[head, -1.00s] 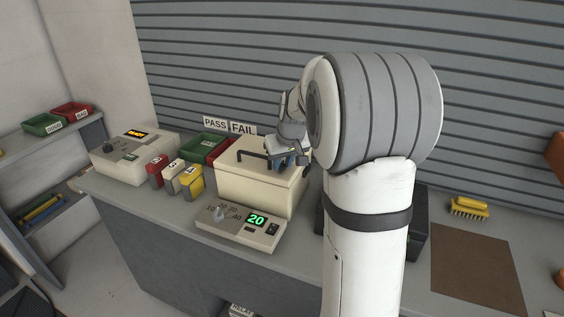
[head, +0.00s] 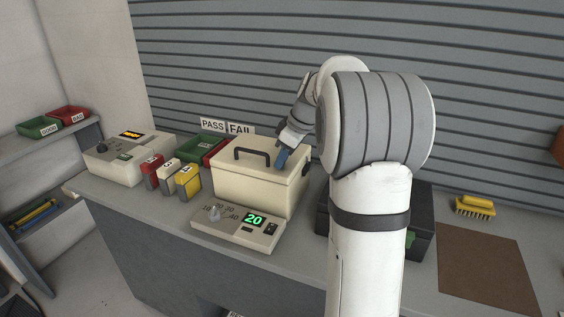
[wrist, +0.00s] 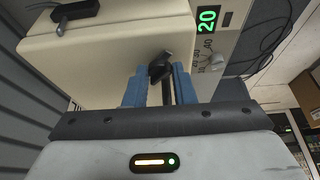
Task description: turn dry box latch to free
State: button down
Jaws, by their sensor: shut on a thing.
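The dry box is a cream lidded box (head: 252,190) on the bench, with a dark handle (head: 252,153) on its lid. The box also fills the upper part of the wrist view (wrist: 100,60). My gripper (head: 281,160) is at the right part of the lid, its blue fingers pointing down. In the wrist view my gripper (wrist: 158,80) has the small black latch (wrist: 160,66) between its fingertips and is shut on it. The latch looks tilted there. The fingers hide part of it, and I cannot make it out in the head view.
A control unit (head: 238,228) with a dial and a green "20" stands in front of the box. Red, white and yellow blocks (head: 188,181) and another instrument (head: 128,160) are to the left. A dark case (head: 421,215) sits behind my arm. A brush (head: 474,206) and brown mat (head: 486,270) lie right.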

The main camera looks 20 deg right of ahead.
jog(key=n, duration=0.2)
jog(key=n+g+y, duration=0.1)
jog(key=n, duration=0.1)
jog(key=shift+w+d+n, duration=0.1)
jog(key=shift+w+n, duration=0.05)
jog(key=shift+n, duration=0.15)
jog(key=c, duration=2.2)
grip_release()
jog(key=n+g+p, duration=0.1)
jog(key=n+g, duration=0.1)
jog(key=n, duration=0.2)
jog(key=shift+w, duration=0.15)
jog(key=c, duration=2.2)
grip_release()
jog(key=shift+n, duration=0.4)
jog(key=c, duration=2.2)
grip_release()
jog(key=c, duration=1.2)
grip_release()
jog(key=shift+d+r, duration=0.1)
jog(key=v, duration=0.7)
jog(key=shift+w+d+r, duration=0.1)
jog(key=shift+d+r, duration=0.05)
jog(key=shift+r, duration=0.1)
